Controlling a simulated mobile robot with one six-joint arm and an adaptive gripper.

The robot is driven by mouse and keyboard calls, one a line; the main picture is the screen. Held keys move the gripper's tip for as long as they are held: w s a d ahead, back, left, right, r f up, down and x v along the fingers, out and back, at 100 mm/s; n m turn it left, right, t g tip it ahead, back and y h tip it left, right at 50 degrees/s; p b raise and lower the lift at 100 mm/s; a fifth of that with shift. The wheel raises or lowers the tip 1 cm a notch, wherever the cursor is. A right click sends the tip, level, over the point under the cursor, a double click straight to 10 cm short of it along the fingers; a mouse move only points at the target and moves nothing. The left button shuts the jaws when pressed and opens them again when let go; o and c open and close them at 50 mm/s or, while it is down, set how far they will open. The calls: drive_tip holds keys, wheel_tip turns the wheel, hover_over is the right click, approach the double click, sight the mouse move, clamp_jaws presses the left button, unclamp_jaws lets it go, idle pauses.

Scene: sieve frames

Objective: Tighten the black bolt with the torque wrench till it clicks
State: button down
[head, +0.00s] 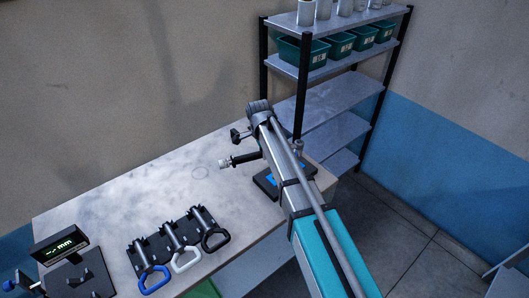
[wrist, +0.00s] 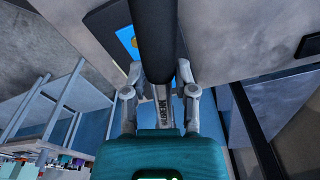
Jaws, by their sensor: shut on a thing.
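My gripper (wrist: 159,76) is shut on the torque wrench, a long bar with a black part (wrist: 152,38) and a grey lettered part between my fingers. In the head view the wrench's black grip (head: 245,158), with a pale end, sticks out left of my arm, roughly level above the bench. My arm hides its middle and my fingers there. A black base with a blue patch (head: 268,182) lies under the arm near the bench's right end, and shows at the top of the wrist view (wrist: 105,25). I cannot make out the black bolt or whether the wrench is on it.
A black rack (head: 155,245) with blue, white and black handled tools stands on the bench (head: 105,190). A display reading mm (head: 58,246) is at the front left. A shelf with green bins (head: 303,52) stands behind. The bench's back middle is clear.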

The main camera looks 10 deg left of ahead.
drive_tip(key=shift+s+f+b, duration=0.1)
drive_tip(key=shift+f+b, duration=2.25)
drive_tip(key=shift+f, duration=0.15)
drive_tip(key=shift+s+d+r+n, duration=0.25)
drive_tip(key=shift+s+d+n, duration=0.65)
drive_tip(key=shift+s, duration=0.1)
drive_tip(key=shift+s+d+n, duration=0.5)
drive_tip(key=shift+s+n, duration=0.05)
drive_tip(key=shift+n, duration=0.05)
drive_tip(key=shift+s+d+n, duration=0.45)
drive_tip(key=shift+d+n, duration=0.15)
drive_tip(key=shift+d, duration=0.05)
drive_tip(key=shift+s+d+n, duration=0.4)
drive_tip(key=shift+d+n, duration=0.2)
drive_tip(key=shift+s+d+n, duration=0.3)
drive_tip(key=shift+d+n, duration=0.4)
drive_tip(key=shift+d, duration=0.1)
drive_tip(key=shift+s+d+n, duration=0.25)
drive_tip(key=shift+d+n, duration=0.45)
drive_tip(key=shift+d, duration=0.05)
drive_tip(key=shift+a+t, duration=0.1)
drive_tip(key=shift+t, duration=0.2)
drive_tip(key=shift+f+b, duration=0.65)
drive_tip(key=shift+f, duration=0.2)
